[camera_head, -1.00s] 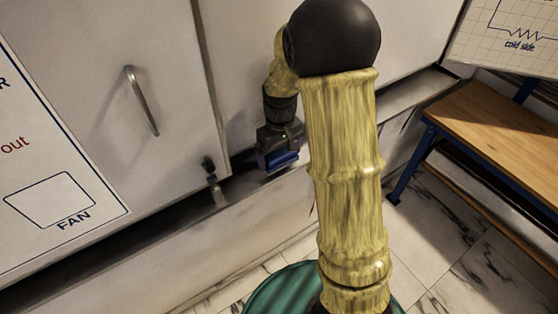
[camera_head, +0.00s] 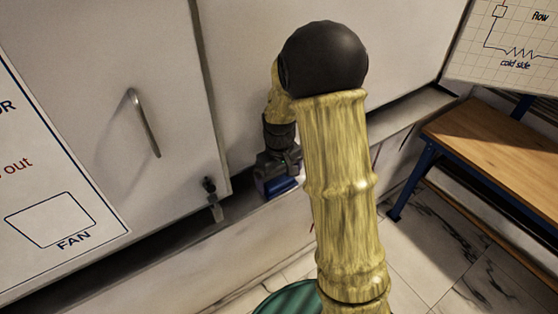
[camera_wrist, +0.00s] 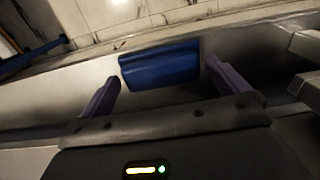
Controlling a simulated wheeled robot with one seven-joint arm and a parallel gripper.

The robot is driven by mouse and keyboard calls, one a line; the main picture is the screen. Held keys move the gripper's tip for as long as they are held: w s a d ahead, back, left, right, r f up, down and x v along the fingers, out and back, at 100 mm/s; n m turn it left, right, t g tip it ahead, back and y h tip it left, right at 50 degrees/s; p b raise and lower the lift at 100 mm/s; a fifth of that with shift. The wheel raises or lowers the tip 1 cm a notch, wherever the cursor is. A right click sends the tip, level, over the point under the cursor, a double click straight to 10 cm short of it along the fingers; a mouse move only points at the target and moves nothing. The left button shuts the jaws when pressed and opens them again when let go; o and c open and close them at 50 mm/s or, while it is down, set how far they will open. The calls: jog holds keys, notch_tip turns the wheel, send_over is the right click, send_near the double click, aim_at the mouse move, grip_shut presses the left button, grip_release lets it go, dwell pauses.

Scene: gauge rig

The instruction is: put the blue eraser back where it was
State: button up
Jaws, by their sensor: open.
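The blue eraser (camera_wrist: 160,65) lies between the tips of my gripper's two purple fingers in the wrist view, over or on a pale ledge; I cannot tell whether it rests there. My gripper (camera_wrist: 162,72) is open, one finger near each end of the eraser, and I cannot tell whether either touches it. In the head view the eraser (camera_head: 280,186) shows as a dark blue patch under my gripper (camera_head: 277,178), close to the ledge (camera_head: 245,207) along the wall. My arm hides part of the ledge to the right.
A cabinet door with a metal handle (camera_head: 144,122) and a small latch (camera_head: 211,190) is left of my gripper. A wooden bench (camera_head: 500,145) stands at the right. A green round surface (camera_head: 290,300) is below my arm. Marble floor (camera_head: 430,245) shows between.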

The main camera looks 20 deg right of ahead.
aim_at(279, 181)
notch_tip(279, 181, up, 11)
jog(key=b, duration=0.1)
jog(key=shift+f+b, duration=0.2)
jog(key=shift+b, duration=0.1)
jog(key=shift+s, duration=0.1)
jog(key=s+f+m+t, duration=0.1)
jog(key=s+f, duration=0.1)
jog(key=s, duration=0.5)
jog(key=s+f+m+t, duration=0.1)
jog(key=s+f+m, duration=0.1)
jog(key=s, duration=0.5)
jog(key=shift+f+m+t, duration=0.3)
jog(key=shift+f, duration=0.45)
jog(key=shift+s, duration=0.1)
